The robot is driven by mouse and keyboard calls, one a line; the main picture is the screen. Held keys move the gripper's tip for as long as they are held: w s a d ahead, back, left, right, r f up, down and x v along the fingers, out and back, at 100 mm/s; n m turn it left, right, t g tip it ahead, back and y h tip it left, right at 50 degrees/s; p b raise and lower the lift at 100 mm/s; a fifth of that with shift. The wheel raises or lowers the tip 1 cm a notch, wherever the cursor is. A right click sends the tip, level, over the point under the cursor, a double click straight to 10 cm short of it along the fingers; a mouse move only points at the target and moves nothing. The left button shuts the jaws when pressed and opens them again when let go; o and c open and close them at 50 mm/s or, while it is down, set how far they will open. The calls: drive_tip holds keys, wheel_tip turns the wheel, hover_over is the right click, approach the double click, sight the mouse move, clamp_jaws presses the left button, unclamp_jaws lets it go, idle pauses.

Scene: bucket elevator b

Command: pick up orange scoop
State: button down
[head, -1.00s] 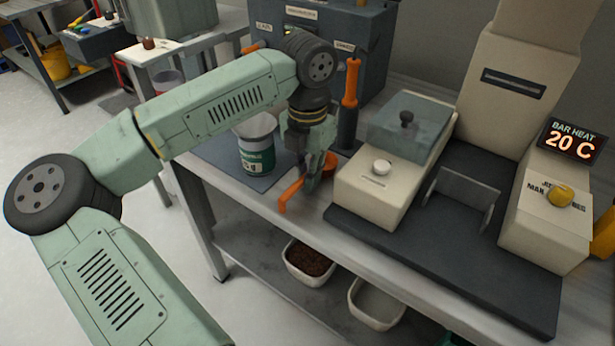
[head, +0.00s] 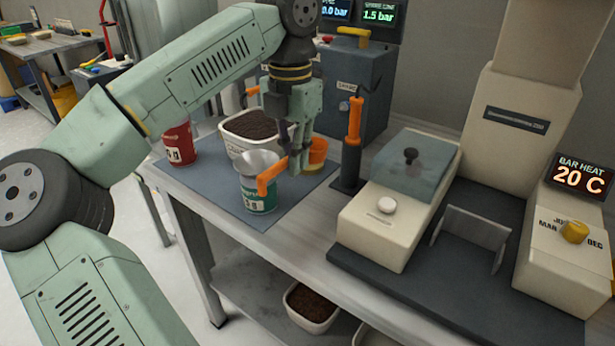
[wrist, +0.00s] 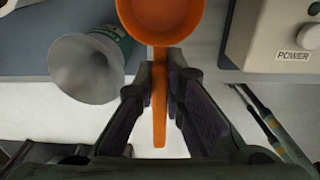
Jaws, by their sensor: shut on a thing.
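The orange scoop (head: 270,178) is in my gripper (head: 294,160), with its handle sticking out to the left and its bowl to the right of the fingers in the head view. In the wrist view the scoop's round bowl (wrist: 163,16) is at the top, and its handle runs down between the two fingers of my gripper (wrist: 160,72). My gripper is shut on the handle. The scoop is held above the table, near the green-labelled can with a funnel-like grey top (head: 258,184). The handle overlaps the can in the head view. The wrist view shows the grey funnel (wrist: 90,68) left of the scoop.
A white tub of dark granules (head: 228,136) and a red can (head: 180,146) stand on the dark mat (head: 215,187). An upright orange-handled tool (head: 354,130) stands right of my gripper. A beige machine (head: 375,232) fills the right side.

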drive_tip(key=w+a, duration=0.9)
drive_tip(key=a, duration=0.4)
drive_tip(key=shift+w+b, duration=0.3)
drive_tip(key=shift+b, duration=0.15)
